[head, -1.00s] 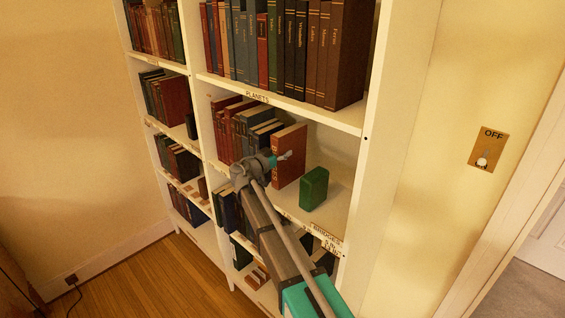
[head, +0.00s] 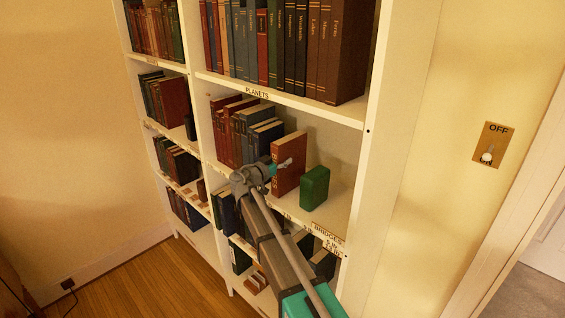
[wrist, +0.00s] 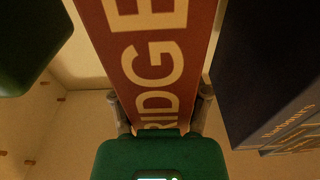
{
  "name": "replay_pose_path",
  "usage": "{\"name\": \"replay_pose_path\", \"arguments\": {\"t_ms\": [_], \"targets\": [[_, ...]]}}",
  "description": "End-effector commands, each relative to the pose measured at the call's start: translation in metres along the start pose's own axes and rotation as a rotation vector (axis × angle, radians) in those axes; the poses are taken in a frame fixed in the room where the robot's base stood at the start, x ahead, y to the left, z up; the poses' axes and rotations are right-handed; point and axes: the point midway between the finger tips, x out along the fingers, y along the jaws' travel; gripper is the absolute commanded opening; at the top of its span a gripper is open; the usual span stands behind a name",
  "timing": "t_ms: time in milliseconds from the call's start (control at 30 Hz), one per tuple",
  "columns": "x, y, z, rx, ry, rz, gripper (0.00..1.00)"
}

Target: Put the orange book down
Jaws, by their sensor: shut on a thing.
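The orange book (head: 291,178) is a rust-orange upright volume on the middle shelf level of the right bay, between a row of books and a green block (head: 315,188). My gripper (head: 279,168) is shut on its spine edge, with the arm reaching in from the front. In the wrist view, large pale letters run along the orange spine (wrist: 150,60), and the gripper's two fingers (wrist: 161,112) lie on either side of it. The book's bottom edge is close to the shelf board; whether it touches cannot be told.
Blue and red books (head: 245,135) stand to the left, some leaning; a dark blue one (wrist: 255,70) is close beside the orange book in the wrist view. The green block is a short gap to the right. The shelf's white side panel (head: 366,165) bounds the bay.

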Motion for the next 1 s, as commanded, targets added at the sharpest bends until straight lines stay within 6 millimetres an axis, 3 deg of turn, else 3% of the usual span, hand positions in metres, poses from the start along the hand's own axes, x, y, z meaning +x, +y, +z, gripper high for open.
{"name": "replay_pose_path", "arguments": {"t_ms": [300,333,500,1000], "targets": [[-0.0001,0.0000,0.0012,-0.001,0.003,0.000,0.00],[-0.0001,0.0000,0.0020,0.000,0.000,0.000,0.61],[0.0000,0.0000,0.0012,0.000,0.000,0.000,0.92],[0.0000,0.0000,0.0002,0.000,0.000,0.000,0.95]]}}
